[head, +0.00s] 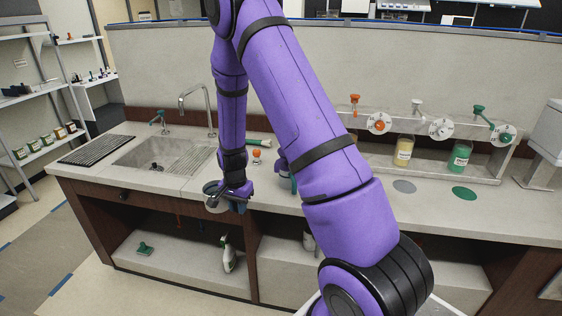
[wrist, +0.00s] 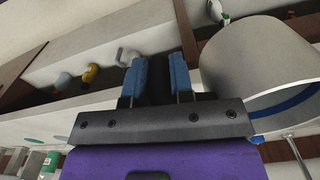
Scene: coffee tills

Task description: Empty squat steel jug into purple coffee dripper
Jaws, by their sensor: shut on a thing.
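My gripper (head: 228,194) is at the counter's front edge, in front of the sink area. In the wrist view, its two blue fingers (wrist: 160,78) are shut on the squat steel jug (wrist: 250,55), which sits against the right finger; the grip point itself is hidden. The jug's wide grey wall and open rim show there, with a blue band inside the opening. In the head view the jug (head: 213,205) is small and partly hidden by the gripper; I cannot tell its contents. A purple piece (head: 281,160), possibly the coffee dripper, shows beside my arm, mostly hidden.
The sink (head: 165,155) with a tall tap is at the left of the counter. A dispenser rack (head: 440,155) with yellow and green jars stands at the right. Grey and green discs (head: 464,193) mark clear counter before it. A spray bottle (head: 227,253) stands on the shelf below.

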